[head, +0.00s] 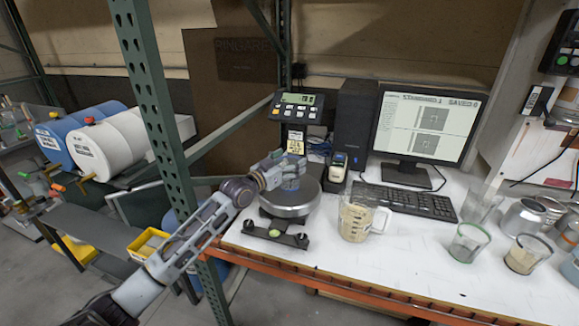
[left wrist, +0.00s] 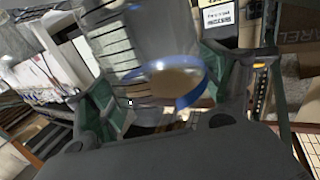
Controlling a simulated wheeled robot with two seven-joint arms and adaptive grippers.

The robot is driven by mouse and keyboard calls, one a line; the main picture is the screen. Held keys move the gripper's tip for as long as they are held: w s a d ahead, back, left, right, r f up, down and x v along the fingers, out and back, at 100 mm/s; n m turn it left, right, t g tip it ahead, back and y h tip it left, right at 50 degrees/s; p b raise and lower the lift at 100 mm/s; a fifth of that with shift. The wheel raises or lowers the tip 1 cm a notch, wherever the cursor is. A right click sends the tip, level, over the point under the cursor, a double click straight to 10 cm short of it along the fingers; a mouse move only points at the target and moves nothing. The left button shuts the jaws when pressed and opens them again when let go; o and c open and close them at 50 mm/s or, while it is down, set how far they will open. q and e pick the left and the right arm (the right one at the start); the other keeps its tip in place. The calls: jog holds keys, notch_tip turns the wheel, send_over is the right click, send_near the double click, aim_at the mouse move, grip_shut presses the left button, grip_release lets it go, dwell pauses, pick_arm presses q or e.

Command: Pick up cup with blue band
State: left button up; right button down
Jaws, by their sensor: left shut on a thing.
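The clear cup with a blue band (left wrist: 195,92) fills the middle of the left wrist view, tilted in the picture, with graduation lines and brownish contents. My left gripper (head: 284,172) is shut on it, with a green-grey finger on each side of the cup in the wrist view. In the head view the gripper is over the round scale plate (head: 290,203), and only a small bluish part of the cup shows below the fingers. I cannot tell whether the cup touches the plate. My right gripper is not in view.
A measuring jug (head: 354,220) with beige contents stands right of the scale. A keyboard (head: 405,200) and monitor (head: 426,125) are behind it. A green-rimmed cup (head: 468,243) and several other vessels stand at the right. A green post (head: 160,110) rises left of the white bench (head: 400,270).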

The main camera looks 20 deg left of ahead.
pick_arm(q)
notch_tip(320, 180, up, 9)
jog(key=shift+r+b, duration=0.2)
jog(key=shift+b, duration=0.1)
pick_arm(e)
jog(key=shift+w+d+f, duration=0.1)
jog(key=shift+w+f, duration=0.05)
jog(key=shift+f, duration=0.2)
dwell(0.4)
pick_arm(q)
jog(key=shift+s, duration=0.1)
